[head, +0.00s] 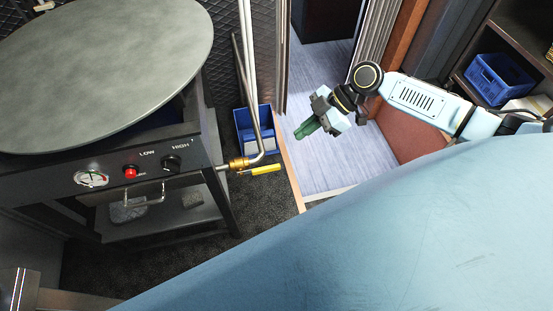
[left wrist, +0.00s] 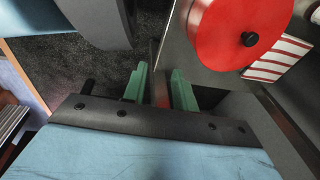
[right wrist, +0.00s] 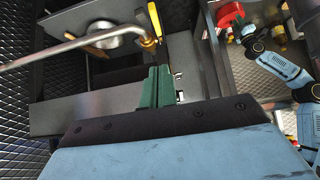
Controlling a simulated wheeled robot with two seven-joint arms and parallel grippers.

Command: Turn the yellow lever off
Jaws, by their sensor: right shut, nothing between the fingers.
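The yellow lever (head: 266,169) sits on a brass valve (head: 238,164) at the right side of the black stove. In the head view it points right, away from the stove. The lever also shows in the right wrist view (right wrist: 157,22), just beyond the fingertips. My right gripper (head: 304,130) is up and to the right of the lever, apart from it, with its green fingers together and empty. My left gripper is hidden in the head view. In the left wrist view my left gripper (left wrist: 157,75) has its fingers apart with nothing held, near a red round part (left wrist: 236,30).
The stove has a large round top (head: 105,70), a red button (head: 131,171) and a dark knob (head: 171,163). A pale pipe (head: 253,90) rises from the valve. A blue bin (head: 255,130) stands behind it.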

